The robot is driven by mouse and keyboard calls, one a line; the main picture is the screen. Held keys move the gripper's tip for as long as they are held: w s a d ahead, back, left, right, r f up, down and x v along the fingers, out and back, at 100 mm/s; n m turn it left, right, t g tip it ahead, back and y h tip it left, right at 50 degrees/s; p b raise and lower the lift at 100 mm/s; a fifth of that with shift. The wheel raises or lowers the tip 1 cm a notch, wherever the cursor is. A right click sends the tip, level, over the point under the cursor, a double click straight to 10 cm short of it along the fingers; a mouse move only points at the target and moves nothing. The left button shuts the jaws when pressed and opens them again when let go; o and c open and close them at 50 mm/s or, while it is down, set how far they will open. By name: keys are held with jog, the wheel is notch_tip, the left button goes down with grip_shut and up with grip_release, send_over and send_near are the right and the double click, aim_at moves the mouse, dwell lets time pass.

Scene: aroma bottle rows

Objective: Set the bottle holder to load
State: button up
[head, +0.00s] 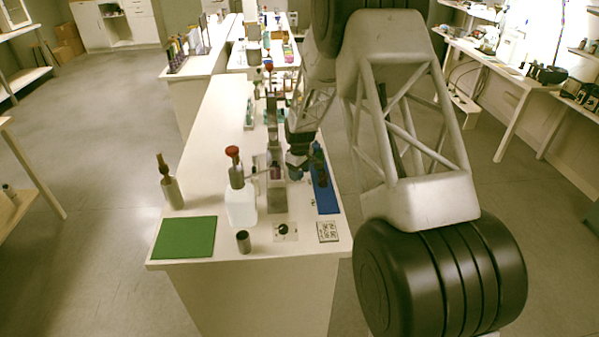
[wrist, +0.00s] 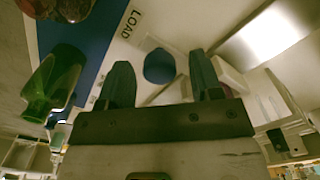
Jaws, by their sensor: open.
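The bottle holder seems to be the upright metal stand (head: 277,198) in the middle of the near bench, with a thin side arm; I cannot make out its setting. In the wrist view a white plate carries the word LOAD (wrist: 137,22) and a rounded blue knob (wrist: 159,66). My gripper (wrist: 160,61) is open, with one dark finger on each side of the knob in the picture. Whether the fingers touch it, I cannot tell. In the head view my gripper (head: 298,169) is just right of the stand, partly hidden by my arm.
A blue strip (head: 327,201) with bottles lies to the right; a green bottle (wrist: 55,82) shows close in the wrist view.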

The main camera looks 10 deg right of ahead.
jog(key=shift+r, duration=3.9)
jog(key=shift+s+d+r, duration=0.1)
jog(key=shift+s+r, duration=0.15)
jog(key=shift+r, duration=0.2)
jog(key=s+d+r+m+t, duration=0.1)
jog(key=s+d+r+m, duration=0.15)
jog(key=s+r, duration=0.95)
jog(key=s+d+r+m, duration=0.2)
jog(key=s+d+r, duration=0.1)
jog(key=s+r, duration=0.85)
jog(key=s+d+m, duration=0.2)
jog(key=s, duration=1.4)
jog(key=s+d+m+t, duration=0.1)
jog(key=s+m, duration=0.1)
jog(key=s, duration=1.4)
jog(key=shift+s+d+r+m+t, duration=0.25)
jog(key=shift+d+r+m+t, duration=0.05)
jog(key=shift+d+r+m, duration=0.1)
